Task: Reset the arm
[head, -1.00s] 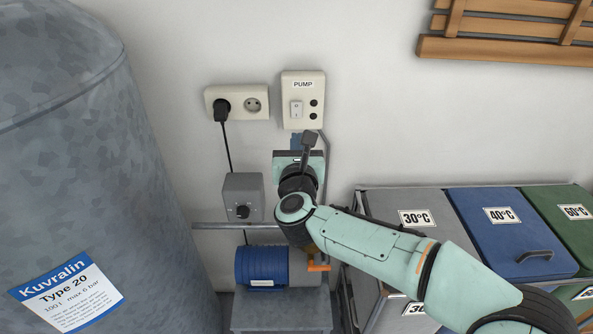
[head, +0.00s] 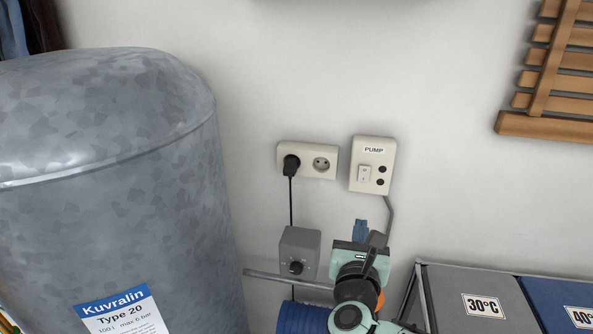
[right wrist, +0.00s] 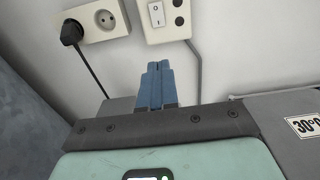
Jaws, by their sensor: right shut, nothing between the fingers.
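My right gripper (head: 360,231) is low in the head view, below the pump switch plate. Its blue fingers (right wrist: 156,86) are together and empty in the right wrist view, pointing up toward the wall. The pump switch plate (head: 372,165), labelled PUMP, has a white rocker switch (head: 364,173) and two dark round buttons. The plate also shows at the top of the right wrist view (right wrist: 167,18). The fingers appear apart from the plate. My left gripper is not in view.
A grey tank (head: 110,180) fills the left. A double socket (head: 307,161) holds a black plug (head: 291,165). Below are a grey knob box (head: 299,254) and a blue motor (head: 302,318). Laundry bins with a 30°C lid (head: 485,290) stand at lower right. The wall above is bare.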

